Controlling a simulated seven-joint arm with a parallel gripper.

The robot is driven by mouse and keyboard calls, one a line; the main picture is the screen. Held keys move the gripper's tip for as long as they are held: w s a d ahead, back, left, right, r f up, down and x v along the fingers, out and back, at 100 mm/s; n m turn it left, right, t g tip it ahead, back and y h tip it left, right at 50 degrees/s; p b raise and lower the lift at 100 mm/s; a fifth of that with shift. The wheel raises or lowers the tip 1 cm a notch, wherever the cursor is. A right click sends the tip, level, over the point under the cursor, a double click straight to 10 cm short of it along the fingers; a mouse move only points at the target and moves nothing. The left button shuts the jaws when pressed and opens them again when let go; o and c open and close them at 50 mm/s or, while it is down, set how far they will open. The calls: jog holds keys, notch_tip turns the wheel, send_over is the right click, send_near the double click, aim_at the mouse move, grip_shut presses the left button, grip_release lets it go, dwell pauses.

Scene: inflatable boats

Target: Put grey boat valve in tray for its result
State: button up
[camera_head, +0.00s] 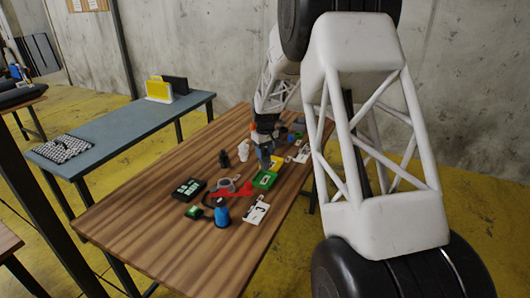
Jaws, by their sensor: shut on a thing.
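My gripper (265,158) is over the coloured trays at the middle of the wooden table. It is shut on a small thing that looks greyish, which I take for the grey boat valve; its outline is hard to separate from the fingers. A green tray (265,181) lies just below the fingertips. A yellow tray (278,162) lies behind it, partly hidden by the gripper. A red piece (240,190) lies to the left of the green tray. A white valve-like piece (244,151) and a black one (223,159) stand left of my gripper.
On the wooden table (150,222) are a blue cylinder (222,214), a white card (257,213), a black case (188,189) and a small green-faced device (193,212). Its near left part is clear. A grey-blue table (125,130) stands behind at left.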

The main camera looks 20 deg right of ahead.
aim_at(265, 164)
jog(key=shift+f, duration=0.15)
jog(key=shift+f, duration=2.1)
jog(key=shift+f, duration=0.95)
jog(key=o, duration=1.3)
jog(key=shift+o, duration=0.2)
jog(key=shift+r, duration=0.15)
jog(key=shift+r, duration=3.85)
